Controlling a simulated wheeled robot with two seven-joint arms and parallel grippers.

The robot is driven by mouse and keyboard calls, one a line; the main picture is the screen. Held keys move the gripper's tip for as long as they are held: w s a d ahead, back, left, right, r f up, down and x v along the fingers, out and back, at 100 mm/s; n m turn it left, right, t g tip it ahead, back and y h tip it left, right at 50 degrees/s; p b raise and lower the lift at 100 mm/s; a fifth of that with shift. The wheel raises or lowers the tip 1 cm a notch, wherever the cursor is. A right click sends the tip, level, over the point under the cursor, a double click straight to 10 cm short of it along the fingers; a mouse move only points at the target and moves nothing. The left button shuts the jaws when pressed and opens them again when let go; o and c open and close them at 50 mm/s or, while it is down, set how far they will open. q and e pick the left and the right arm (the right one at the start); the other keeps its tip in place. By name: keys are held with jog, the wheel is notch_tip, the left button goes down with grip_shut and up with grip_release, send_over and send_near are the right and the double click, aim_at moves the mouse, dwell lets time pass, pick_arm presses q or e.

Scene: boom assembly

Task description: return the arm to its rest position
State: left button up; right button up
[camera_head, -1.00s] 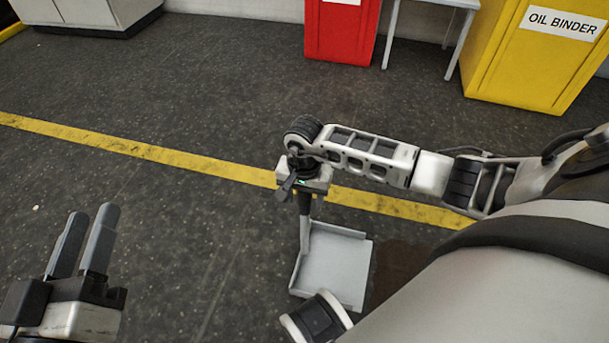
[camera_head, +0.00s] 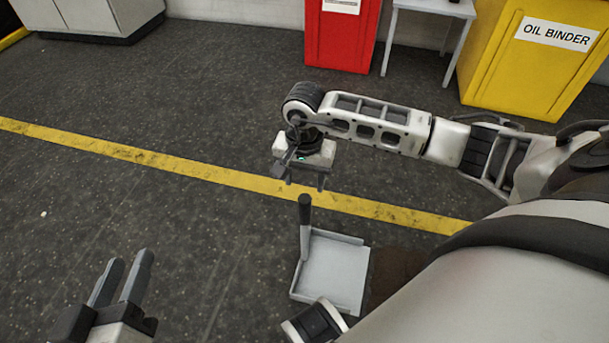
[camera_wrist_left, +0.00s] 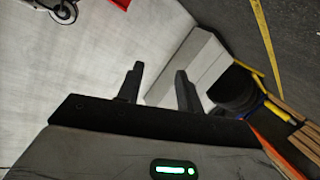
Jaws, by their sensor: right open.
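My right arm comes in from the right in the head view. Its gripper (camera_head: 305,182) points down, open and empty, above the dark upright handle (camera_head: 305,225) of a grey dustpan (camera_head: 338,270). A gap shows between the fingers and the handle top. The dustpan stands on the floor. My left gripper (camera_head: 122,276) is at the lower left with its two fingers apart and nothing between them. In the left wrist view the same gripper (camera_wrist_left: 158,88) is open and empty.
A red bin (camera_head: 340,40), a small grey table (camera_head: 432,30) and a yellow oil binder box (camera_head: 525,65) stand along the back. A grey cabinet (camera_head: 90,15) is at the back left. A yellow line (camera_head: 150,153) crosses the floor. The floor between my grippers is clear.

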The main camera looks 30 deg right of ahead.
jog(key=shift+r, duration=0.25)
dwell(0.3)
